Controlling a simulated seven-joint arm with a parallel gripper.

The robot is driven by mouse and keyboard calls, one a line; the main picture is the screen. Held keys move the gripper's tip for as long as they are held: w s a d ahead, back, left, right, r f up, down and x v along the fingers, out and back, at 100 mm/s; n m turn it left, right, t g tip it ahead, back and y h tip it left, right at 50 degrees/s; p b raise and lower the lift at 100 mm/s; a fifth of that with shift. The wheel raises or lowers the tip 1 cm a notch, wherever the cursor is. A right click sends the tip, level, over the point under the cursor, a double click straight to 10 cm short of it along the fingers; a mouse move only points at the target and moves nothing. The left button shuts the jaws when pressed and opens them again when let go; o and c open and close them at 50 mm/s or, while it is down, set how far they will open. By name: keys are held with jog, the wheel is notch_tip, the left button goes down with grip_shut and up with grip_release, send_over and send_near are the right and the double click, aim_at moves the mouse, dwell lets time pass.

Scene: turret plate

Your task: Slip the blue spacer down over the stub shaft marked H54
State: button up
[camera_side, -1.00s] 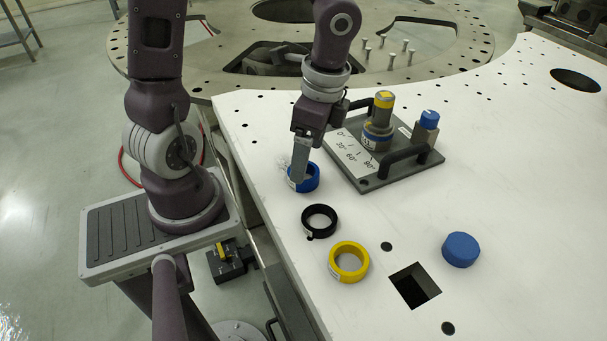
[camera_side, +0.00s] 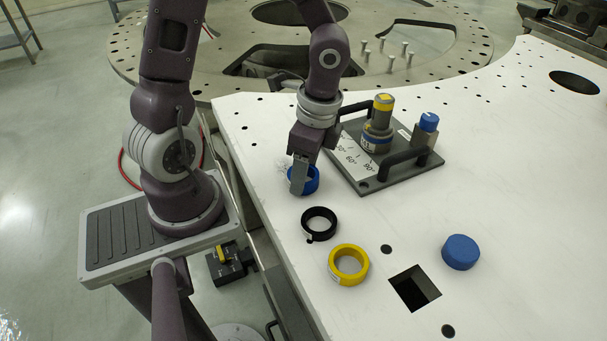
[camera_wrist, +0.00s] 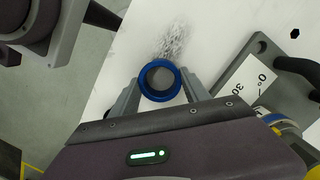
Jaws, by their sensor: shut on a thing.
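The blue spacer (camera_side: 311,181) is a ring lying flat on the white table, at the near left of the grey fixture plate. My gripper (camera_side: 301,184) is down at it and shut on it. In the wrist view the blue spacer (camera_wrist: 146,88) sits between the two fingers of my gripper (camera_wrist: 160,84), one on each side. The stub shaft (camera_side: 381,112) stands upright on the fixture plate, with a yellow top and a blue band low on it. Its marking is too small to read here.
A black ring (camera_side: 319,209) and a yellow ring (camera_side: 364,262) lie in front of the spacer. A blue disc (camera_side: 460,250) and a square hole (camera_side: 428,282) are further right. Black handles (camera_side: 403,157) and a blue-capped block (camera_side: 427,136) stand on the fixture plate (camera_side: 369,187).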

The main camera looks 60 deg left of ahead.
notch_tip(320, 180, up, 10)
jog(key=w, duration=0.1)
notch_tip(320, 180, up, 9)
send_over(388, 98)
jog(key=shift+a+r, duration=0.1)
jog(key=shift+f, duration=6.1)
jog(key=o, duration=1.5)
jog(key=r, duration=0.7)
jog(key=shift+w+d, duration=0.3)
jog(key=shift+d, duration=0.05)
